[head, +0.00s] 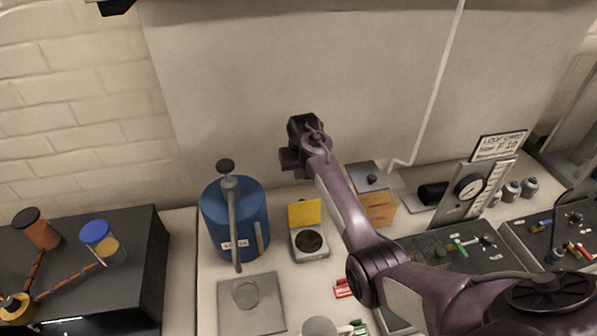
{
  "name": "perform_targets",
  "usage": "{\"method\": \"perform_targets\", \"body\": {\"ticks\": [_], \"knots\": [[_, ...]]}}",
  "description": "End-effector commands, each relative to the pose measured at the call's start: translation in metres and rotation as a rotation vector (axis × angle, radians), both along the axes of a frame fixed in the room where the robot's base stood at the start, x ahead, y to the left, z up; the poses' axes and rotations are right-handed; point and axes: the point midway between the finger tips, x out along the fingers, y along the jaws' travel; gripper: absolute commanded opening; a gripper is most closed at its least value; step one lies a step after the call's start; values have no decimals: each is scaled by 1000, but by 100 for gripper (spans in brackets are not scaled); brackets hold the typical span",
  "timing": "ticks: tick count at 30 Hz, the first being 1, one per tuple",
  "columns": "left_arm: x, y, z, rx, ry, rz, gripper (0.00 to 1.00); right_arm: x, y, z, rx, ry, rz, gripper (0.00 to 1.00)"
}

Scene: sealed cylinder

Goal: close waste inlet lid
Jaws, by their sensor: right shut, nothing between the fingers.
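A small grey inlet box with a round dark opening (311,241) stands on the white counter, just right of the blue drum. Its yellow lid (304,213) stands upright at the back edge of the box, so the opening is uncovered. My right gripper (289,160) is shut and empty. It appears above and behind the lid in the picture, apart from it. My right arm reaches in from the lower right. My left gripper is not in view.
A blue drum (216,212) with a grey pump handle stands left of the box. A grey plate (262,315) bears a clear glass (245,293). The wall is behind.

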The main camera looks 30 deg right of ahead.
Motion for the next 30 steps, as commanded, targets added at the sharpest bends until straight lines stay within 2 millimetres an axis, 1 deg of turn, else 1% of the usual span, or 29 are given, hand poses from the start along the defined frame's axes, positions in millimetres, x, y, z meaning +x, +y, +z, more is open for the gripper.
{"method": "perform_targets", "body": {"ticks": [1, 3, 4, 7, 9, 13, 16, 17, 18, 24, 30], "knots": [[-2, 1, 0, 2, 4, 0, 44, 2, 0, -11, 1, 5, 0, 0], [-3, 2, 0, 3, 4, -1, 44, 6, -1, -26, 1, 4, 0, 0], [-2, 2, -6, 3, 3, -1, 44, 8, -2, -35, 1, 3, 0, 0], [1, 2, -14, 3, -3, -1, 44, 13, -3, -54, 0, 1, 0, 0], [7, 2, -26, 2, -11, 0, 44, 15, -3, -61, 0, -2, 0, 0], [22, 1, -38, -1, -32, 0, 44, 17, -4, -70, 0, -1, 0, 0], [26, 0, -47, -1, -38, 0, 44, 18, -4, -77, 0, 0, 0, 0], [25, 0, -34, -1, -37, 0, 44, 15, -3, -68, 0, 1, 0, 0], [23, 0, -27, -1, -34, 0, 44, 11, -2, -65, 0, 0, 0, 0], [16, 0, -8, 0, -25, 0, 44, -7, 2, -64, 0, 1, 0, 0], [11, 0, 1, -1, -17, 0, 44, -19, 5, -65, 0, 0, 0, 0]]}}
